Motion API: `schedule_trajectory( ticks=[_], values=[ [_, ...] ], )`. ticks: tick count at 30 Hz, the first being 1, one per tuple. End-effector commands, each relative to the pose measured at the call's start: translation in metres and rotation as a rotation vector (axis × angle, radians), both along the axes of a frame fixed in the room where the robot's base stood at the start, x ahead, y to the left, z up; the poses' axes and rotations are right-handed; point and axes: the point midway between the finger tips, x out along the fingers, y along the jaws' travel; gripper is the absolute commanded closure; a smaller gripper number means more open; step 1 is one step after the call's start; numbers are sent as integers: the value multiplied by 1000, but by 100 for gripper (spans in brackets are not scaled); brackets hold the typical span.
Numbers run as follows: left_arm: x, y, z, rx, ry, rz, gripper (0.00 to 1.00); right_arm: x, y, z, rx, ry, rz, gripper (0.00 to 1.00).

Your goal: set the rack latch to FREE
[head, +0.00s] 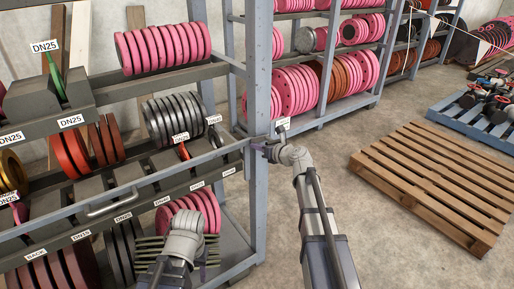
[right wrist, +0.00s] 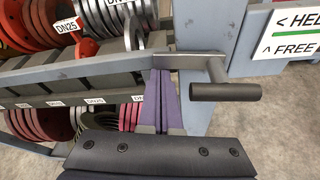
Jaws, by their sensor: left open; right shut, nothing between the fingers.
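The rack latch shows in the right wrist view as a flat grey metal bar (right wrist: 190,61), lying roughly level across the post, with a black round grip (right wrist: 225,92) at its right end. A sign (right wrist: 290,38) to its right reads HELD with a left arrow and FREE with an up arrow. My right gripper (right wrist: 160,74) is shut and empty, its purple fingers just left of the grip, with their tips close to the bar; contact is unclear. It also shows in the head view (head: 262,147) at the rack post. My left gripper (head: 204,262) is low before the rack, fingers largely hidden.
The grey rack post (head: 259,90) stands beside my right gripper. Shelves hold pink flanges (head: 165,48), steel flanges (head: 175,117) and other discs. A wooden pallet (head: 440,180) lies to the right, with open concrete floor between.

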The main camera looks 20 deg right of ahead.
Motion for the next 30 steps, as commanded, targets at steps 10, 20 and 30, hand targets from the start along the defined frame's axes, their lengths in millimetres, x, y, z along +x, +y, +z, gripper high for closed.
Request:
schedule_trajectory(
  ticks=[10, 20, 30],
  values=[
    [0, 0, 18, 0, 0, 0, 50, 1, -2, 22, 147, 54, -1, 100],
    [0, 0, 32, 0, 0, 0, 50, 4, -10, 40, 275, 101, 0, 100],
    [0, 0, 45, 0, 0, 1, 50, 9, -23, 54, 273, 98, -1, 100]
  ],
)
